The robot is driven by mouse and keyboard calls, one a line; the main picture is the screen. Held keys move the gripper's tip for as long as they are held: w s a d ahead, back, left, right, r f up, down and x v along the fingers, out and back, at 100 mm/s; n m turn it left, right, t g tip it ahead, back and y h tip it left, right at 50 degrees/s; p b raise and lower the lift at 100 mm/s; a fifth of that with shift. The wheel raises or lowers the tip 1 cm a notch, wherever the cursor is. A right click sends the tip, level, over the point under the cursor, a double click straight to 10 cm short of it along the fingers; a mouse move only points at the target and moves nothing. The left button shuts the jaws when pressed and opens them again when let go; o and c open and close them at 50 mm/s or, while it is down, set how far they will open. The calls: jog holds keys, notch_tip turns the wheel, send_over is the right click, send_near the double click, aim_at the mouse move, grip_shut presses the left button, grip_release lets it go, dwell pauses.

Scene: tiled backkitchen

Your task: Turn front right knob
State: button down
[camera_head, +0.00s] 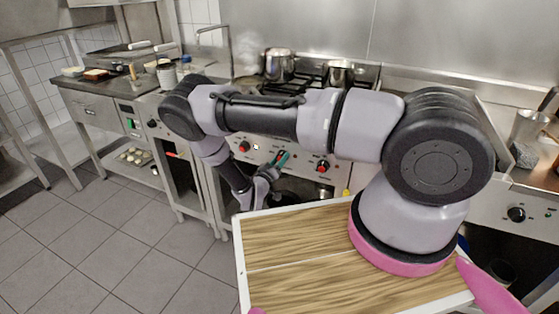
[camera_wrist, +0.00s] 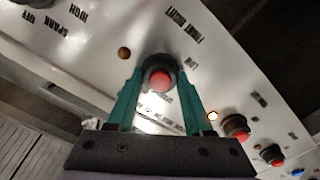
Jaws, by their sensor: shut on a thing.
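The front right knob (camera_wrist: 160,79), black with a red centre, sits on the steel stove panel in the wrist view. An upside-down label that seems to read "FRONT RIGHT" is printed beside it. My gripper (camera_wrist: 158,84) has its two teal fingers on either side of this knob and is shut on it. In the head view my gripper (camera_head: 282,157) is at the stove's front panel, between two other red knobs, and its fingers hide most of the held knob.
Another red knob (camera_wrist: 235,126) and a lit indicator (camera_wrist: 212,116) are close to the right finger. In the head view, a left knob (camera_head: 245,147) and a right knob (camera_head: 323,166) flank my gripper. Pots (camera_head: 279,65) stand on the stove above.

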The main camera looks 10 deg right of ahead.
jog(key=shift+s+f, duration=0.1)
jog(key=shift+c, duration=1.4)
grip_release()
jog(key=shift+a, duration=0.1)
jog(key=v, duration=1)
jog(key=shift+s+a, duration=0.15)
jog(key=shift+s, duration=0.1)
